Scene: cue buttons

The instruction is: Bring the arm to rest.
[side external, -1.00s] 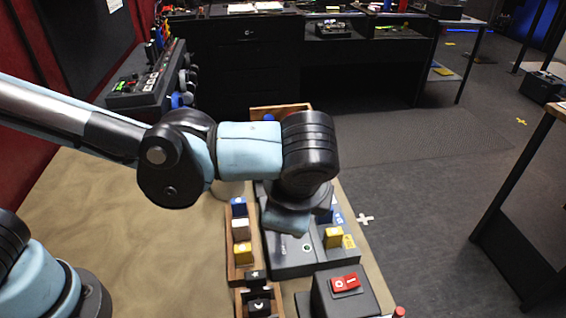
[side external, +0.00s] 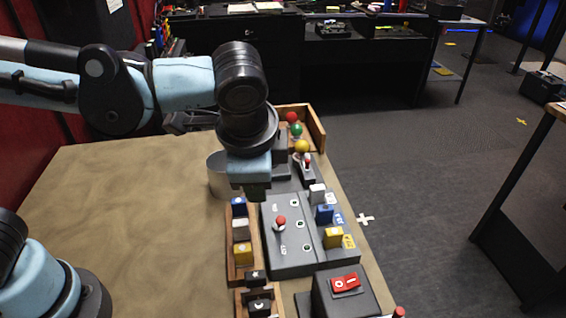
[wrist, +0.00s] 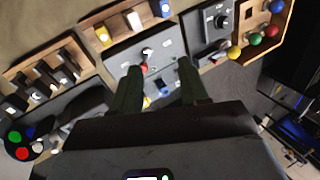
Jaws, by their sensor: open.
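My gripper (side external: 257,190) hangs pointing down above the left back part of the grey panel (side external: 290,262) in the side view, with nothing seen in it. In the wrist view my gripper (wrist: 158,72) shows two dark green fingers spread apart, with the panel visible between and beyond them. The exact height of the fingertips above the table cannot be told.
A red-knobbed lever (side external: 281,222) stands on the panel, with white, blue and yellow blocks along its right. A wooden tray (side external: 230,270) of blocks lies to the left. Coloured balls (side external: 296,130) sit behind. The table's left part is bare.

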